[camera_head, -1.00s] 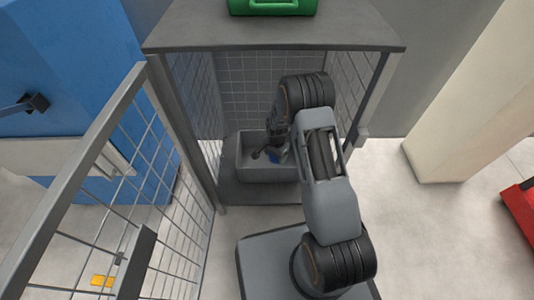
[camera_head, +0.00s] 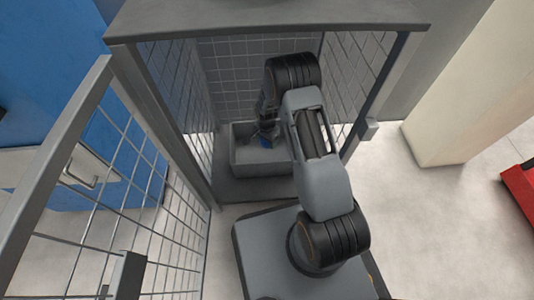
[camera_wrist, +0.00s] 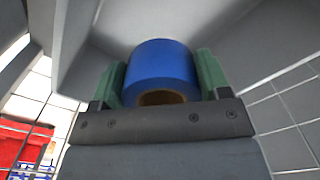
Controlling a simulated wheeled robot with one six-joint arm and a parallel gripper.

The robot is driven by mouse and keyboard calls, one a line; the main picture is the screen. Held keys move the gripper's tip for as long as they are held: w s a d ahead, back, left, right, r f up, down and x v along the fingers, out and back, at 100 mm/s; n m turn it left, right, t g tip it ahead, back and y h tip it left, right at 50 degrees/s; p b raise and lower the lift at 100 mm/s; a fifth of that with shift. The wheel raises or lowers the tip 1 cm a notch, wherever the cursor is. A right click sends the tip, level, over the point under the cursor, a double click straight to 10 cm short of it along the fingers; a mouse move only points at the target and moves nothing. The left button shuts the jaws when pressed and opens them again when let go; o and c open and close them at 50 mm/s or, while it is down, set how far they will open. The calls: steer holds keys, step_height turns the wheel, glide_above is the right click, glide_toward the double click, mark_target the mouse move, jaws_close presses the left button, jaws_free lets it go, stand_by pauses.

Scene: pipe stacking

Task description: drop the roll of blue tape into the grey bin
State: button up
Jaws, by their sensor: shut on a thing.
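The roll of blue tape (camera_wrist: 160,68) sits between the two green fingers of my gripper (camera_wrist: 160,75) in the wrist view. My gripper is shut on it, and its brown core shows at the bottom edge. My arm hides part of the bin's right side. I cannot tell how far the tape is above the bin's floor.
The bin stands in a bay with mesh sides under a grey top (camera_head: 265,20). A mesh panel (camera_head: 100,215) stands at the left, and a post (camera_head: 385,90) at the right. A cream block (camera_head: 450,110) and a red object (camera_head: 520,195) are farther right. Floor between is clear.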

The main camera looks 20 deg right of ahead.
steer(key=shift+f+b, duration=0.35)
steer(key=shift+f, duration=0.45)
steer(key=o, duration=1)
steer(key=shift+o, duration=0.2)
step_height(320, 180, up, 8)
steer(key=p, duration=0.3)
steer(key=shift+f+p, duration=0.2)
steer(key=shift+p, duration=0.1)
